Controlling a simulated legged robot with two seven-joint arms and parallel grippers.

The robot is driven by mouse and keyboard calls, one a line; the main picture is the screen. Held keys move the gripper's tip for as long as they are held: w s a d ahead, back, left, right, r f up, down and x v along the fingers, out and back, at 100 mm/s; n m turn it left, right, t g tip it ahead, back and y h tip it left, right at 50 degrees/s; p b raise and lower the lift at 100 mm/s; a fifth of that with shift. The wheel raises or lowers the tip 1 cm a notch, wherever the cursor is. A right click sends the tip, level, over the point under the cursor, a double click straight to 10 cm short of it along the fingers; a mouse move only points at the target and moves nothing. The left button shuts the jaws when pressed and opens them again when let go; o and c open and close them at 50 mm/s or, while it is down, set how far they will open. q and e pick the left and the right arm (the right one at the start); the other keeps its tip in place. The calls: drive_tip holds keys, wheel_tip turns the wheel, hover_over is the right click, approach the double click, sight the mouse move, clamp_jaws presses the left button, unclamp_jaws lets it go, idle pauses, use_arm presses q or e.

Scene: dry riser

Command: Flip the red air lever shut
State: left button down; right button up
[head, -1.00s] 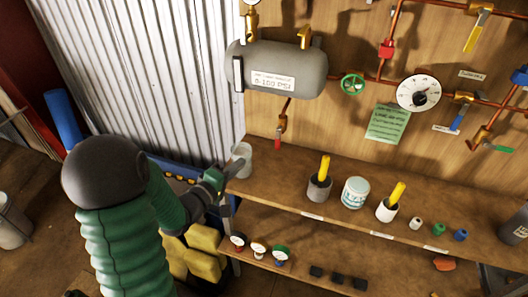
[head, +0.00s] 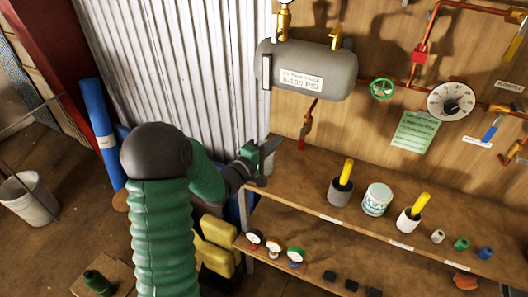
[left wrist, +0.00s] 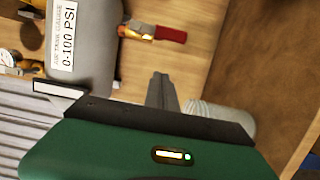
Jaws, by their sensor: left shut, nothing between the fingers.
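The red air lever (head: 302,141) hangs from a brass valve (head: 308,121) under the grey tank, its handle pointing down along the wooden wall. In the left wrist view the red handle (left wrist: 171,35) lies beyond the fingertips, with a clear gap between. My left gripper (head: 268,158) is at the left end of the upper shelf, left of and a little below the lever. Its fingers (left wrist: 161,78) are shut and empty in the left wrist view. My right gripper is in neither view.
The grey tank (head: 330,72) is above the lever; a green wheel valve (head: 382,89) is to its right. A ribbed pale cup (left wrist: 228,119) stands beside my fingers in the wrist view. Pots with yellow handles (head: 340,192) stand along the shelf. Corrugated metal (head: 200,60) lies left.

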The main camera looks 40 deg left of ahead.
sight(303, 139)
use_arm(q)
drive_tip(key=d, duration=0.1)
drive_tip(key=w+d, duration=0.1)
drive_tip(key=d, duration=0.2)
drive_tip(key=shift+w, duration=0.25)
drive_tip(key=shift+w, duration=0.15)
